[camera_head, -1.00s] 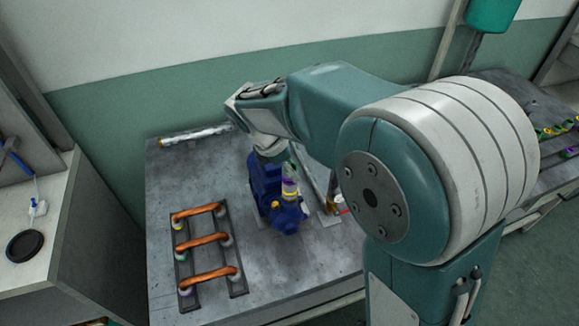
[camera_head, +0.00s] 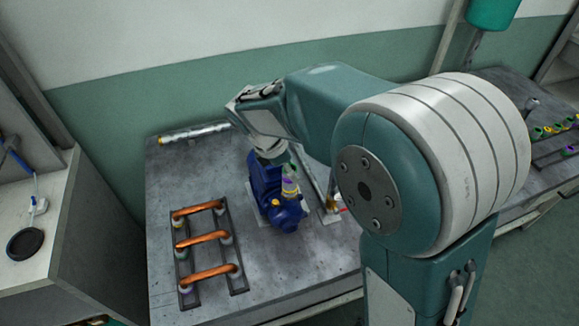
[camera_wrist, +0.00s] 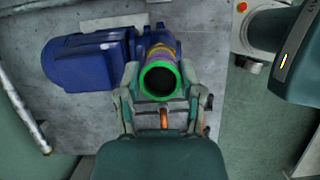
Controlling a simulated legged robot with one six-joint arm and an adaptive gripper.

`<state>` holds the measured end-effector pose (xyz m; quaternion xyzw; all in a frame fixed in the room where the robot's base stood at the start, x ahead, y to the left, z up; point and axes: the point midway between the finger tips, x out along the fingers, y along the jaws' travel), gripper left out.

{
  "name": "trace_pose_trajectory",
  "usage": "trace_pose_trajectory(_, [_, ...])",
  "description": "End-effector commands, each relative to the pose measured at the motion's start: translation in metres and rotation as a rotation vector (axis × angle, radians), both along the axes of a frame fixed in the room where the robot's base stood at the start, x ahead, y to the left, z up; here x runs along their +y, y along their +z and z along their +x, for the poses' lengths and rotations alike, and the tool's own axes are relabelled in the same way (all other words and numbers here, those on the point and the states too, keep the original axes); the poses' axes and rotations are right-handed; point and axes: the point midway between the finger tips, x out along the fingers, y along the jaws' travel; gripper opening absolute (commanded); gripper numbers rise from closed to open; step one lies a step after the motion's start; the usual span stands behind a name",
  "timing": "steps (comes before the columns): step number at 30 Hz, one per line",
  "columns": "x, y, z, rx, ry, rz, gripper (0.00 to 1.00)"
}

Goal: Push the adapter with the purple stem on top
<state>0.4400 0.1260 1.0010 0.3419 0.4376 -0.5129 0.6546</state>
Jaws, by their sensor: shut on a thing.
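The blue pump (camera_head: 268,188) stands on the grey workbench; it also shows in the wrist view (camera_wrist: 85,62). My gripper (camera_wrist: 161,92) is shut on the adapter, with a finger on either side. The joint between the adapter and the pump is partly hidden, so I cannot tell how fully they are seated.
A dark rack with copper-coloured pipes (camera_head: 203,239) lies left of the pump. A silver tube (camera_head: 195,133) lies at the bench's back edge. Several coloured fittings (camera_head: 546,131) stand on the right bench. Bare bench (camera_head: 170,165) shows at the left.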

Motion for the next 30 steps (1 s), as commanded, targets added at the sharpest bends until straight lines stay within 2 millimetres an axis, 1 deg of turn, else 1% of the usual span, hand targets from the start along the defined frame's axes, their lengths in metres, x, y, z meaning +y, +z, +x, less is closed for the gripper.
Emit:
trace_pose_trajectory(13, [-0.0001, -0.0016, -0.0001, 0.001, 0.0, 0.0, 0.1])
trace_pose_trajectory(14, [-0.0001, -0.0017, -0.0001, 0.001, 0.0, 0.0, 0.53])
trace_pose_trajectory(15, [-0.0001, -0.0017, -0.0001, 0.0, 0.0, 0.0, 0.71])
trace_pose_trajectory(16, [-0.0001, -0.0017, -0.0001, 0.001, 0.0, 0.0, 0.84])
trace_pose_trajectory(17, [-0.0001, -0.0017, -0.0001, 0.001, 0.0, 0.0, 0.89])
trace_pose_trajectory(30, [0.0009, 0.0004, -0.0002, 0.0, 0.0, 0.0, 0.89])
